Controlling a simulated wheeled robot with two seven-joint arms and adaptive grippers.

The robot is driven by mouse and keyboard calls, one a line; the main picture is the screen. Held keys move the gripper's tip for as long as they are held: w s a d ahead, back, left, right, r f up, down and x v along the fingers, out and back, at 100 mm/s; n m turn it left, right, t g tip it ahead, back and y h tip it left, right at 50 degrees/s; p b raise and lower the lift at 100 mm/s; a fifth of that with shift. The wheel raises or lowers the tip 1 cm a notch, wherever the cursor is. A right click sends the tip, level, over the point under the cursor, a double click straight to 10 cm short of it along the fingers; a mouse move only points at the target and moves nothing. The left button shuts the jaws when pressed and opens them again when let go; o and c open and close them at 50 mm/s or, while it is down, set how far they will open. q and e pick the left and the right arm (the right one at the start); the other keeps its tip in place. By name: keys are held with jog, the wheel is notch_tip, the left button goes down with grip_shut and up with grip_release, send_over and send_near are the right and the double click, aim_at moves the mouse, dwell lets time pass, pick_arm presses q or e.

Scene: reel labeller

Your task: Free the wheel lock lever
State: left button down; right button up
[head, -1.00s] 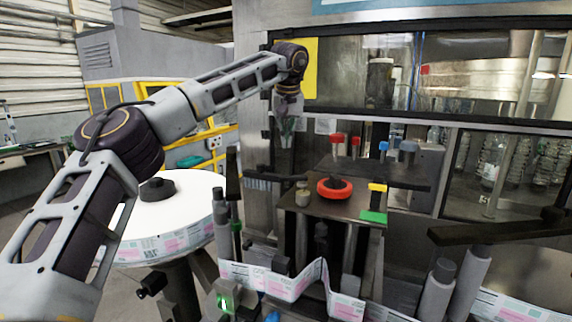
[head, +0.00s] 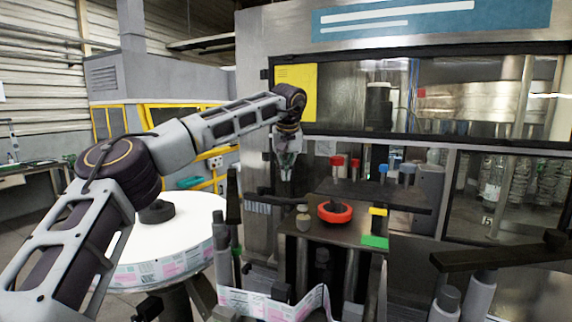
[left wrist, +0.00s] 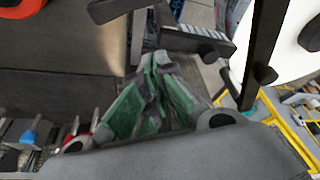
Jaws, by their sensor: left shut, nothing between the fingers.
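No part that I can surely name as the wheel lock lever stands out. A red handwheel with a black hub (head: 335,211) lies on the machine's small brown table, and its edge shows at the top left of the left wrist view (left wrist: 20,8). A dark horizontal lever-like bar (head: 277,195) is left of that table. A small pale round-topped post (head: 302,217) stands beside the red wheel. My left gripper (head: 286,178) points down just above the dark bar, left of the wheel. Its green-padded fingers (left wrist: 153,65) are shut and empty. My right gripper is out of view.
A white label reel (head: 170,240) stands at left. Red and blue knobs (head: 337,162) rise from a dark shelf behind the wheel. Yellow (head: 378,211) and green (head: 375,242) blocks are right of it. A label strip (head: 270,307) runs below. Grey capped cylinders (head: 447,300) stand at lower right.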

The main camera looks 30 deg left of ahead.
aim_at(284, 200)
pick_arm(q)
jog(key=shift+s+d+f+p, duration=0.15)
jog(key=shift+s+f+p, duration=0.15)
jog(key=shift+f, duration=0.65)
jog(key=shift+s+d+f+p, duration=0.2)
jog(key=shift+f+p, duration=0.1)
jog(key=shift+f, duration=0.65)
jog(key=shift+s+d+f+p, duration=0.15)
jog(key=shift+s+f+p, duration=0.15)
jog(key=shift+f, duration=0.65)
jog(key=shift+s+f+n, duration=0.1)
jog(key=shift+s+n, duration=0.3)
jog(key=shift+n, duration=0.4)
jog(key=shift+s+d, duration=0.15)
jog(key=shift+s, duration=0.7)
jog(key=shift+s+d, duration=0.4)
jog(key=shift+s, duration=0.25)
jog(key=shift+d, duration=0.1)
